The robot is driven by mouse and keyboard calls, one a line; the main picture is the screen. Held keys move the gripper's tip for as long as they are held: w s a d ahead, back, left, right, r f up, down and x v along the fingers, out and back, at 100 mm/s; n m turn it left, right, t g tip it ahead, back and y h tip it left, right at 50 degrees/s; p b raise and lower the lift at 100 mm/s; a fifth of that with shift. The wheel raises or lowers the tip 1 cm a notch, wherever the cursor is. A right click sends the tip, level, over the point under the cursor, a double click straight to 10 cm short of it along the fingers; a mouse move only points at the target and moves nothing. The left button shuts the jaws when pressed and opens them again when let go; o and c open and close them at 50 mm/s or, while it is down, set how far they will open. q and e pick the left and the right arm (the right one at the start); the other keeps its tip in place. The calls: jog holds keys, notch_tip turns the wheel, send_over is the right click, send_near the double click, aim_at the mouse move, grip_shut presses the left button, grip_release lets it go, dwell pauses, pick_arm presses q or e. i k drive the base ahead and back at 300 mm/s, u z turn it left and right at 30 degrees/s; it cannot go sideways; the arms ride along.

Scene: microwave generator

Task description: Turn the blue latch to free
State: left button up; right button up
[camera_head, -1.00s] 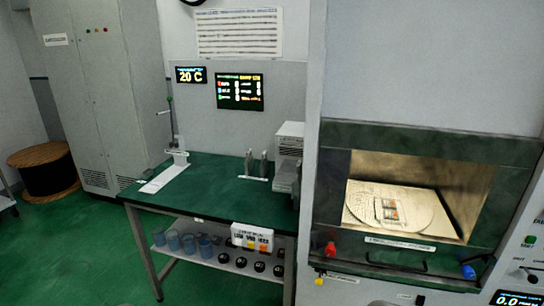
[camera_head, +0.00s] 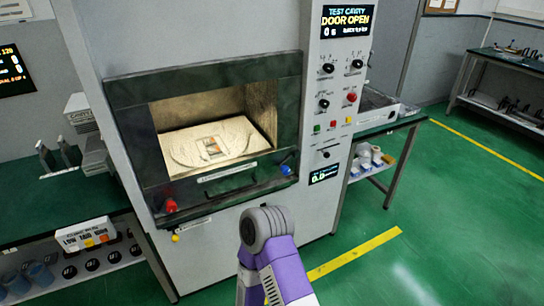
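The blue latch (camera_head: 286,170) sits at the lower right of the microwave's front frame, below the open cavity. A red latch (camera_head: 171,205) sits at the lower left of the same frame. The cavity (camera_head: 218,130) stands open and lit, with a round plate (camera_head: 187,150) inside that bears a small rack with coloured pieces. The display (camera_head: 346,20) reads "DOOR OPEN". A purple and grey arm of mine rises at the bottom middle, in front of the cabinet and below the blue latch. Neither gripper's fingers show.
A control panel with knobs and buttons (camera_head: 323,104) is right of the cavity. A side table (camera_head: 390,124) stands at right. The green floor beyond a yellow line (camera_head: 355,253) is clear.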

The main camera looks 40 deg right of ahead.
aim_at(284, 167)
jog(key=z, duration=1.25)
jog(key=i, duration=0.6)
jog(key=u, duration=0.1)
